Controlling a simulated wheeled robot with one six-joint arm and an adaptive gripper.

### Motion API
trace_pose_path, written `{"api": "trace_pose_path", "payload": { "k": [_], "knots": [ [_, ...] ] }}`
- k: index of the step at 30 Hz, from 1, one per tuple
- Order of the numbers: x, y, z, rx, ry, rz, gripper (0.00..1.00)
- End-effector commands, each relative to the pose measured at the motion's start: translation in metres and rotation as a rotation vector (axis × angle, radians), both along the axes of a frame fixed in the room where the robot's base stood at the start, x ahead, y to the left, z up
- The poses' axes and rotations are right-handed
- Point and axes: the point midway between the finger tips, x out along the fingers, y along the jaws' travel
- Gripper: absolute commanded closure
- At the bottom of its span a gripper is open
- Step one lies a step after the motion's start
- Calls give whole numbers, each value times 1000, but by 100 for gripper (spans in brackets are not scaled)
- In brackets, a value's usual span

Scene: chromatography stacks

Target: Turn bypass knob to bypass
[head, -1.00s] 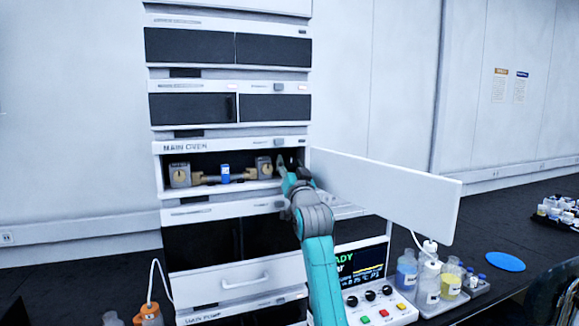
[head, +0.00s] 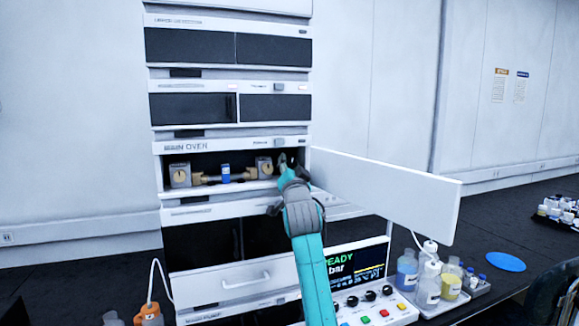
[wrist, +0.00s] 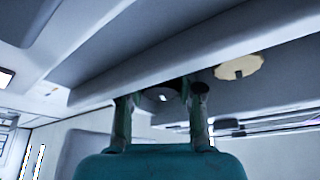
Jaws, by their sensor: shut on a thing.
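The main oven (head: 160,150) stands open in the middle of the instrument stack, and my gripper (head: 287,160) reaches into its right end. In the wrist view, a dark round knob (wrist: 160,97) with a small white mark sits between the two fingers of my gripper (wrist: 162,95). I take it to be the bypass knob, and my gripper is shut on it. In the head view the knob is hidden by my gripper and arm. Which way the knob points, I cannot tell.
The oven door (head: 385,190) is swung open to the right of my arm. Two grey blocks with yellow dials, left (head: 180,175) and right (head: 264,166), and a blue part (head: 226,174) sit inside. A control box (head: 375,300) and bottles (head: 450,282) stand below.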

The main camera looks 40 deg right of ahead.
Motion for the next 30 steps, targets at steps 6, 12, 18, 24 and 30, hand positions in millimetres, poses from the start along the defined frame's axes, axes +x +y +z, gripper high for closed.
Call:
{"api": "trace_pose_path", "payload": {
  "k": [6, 12, 18, 24, 30],
  "knots": [
    [0, 2, 1, 195, -55, -1, 99],
    [1, 2, 2, 379, -108, 0, 99],
    [1, 3, 3, 563, -160, 0, 99],
    [1, 3, 4, 745, -212, -1, 99],
    [1, 3, 5, 920, -263, -1, 99]
  ]
}}
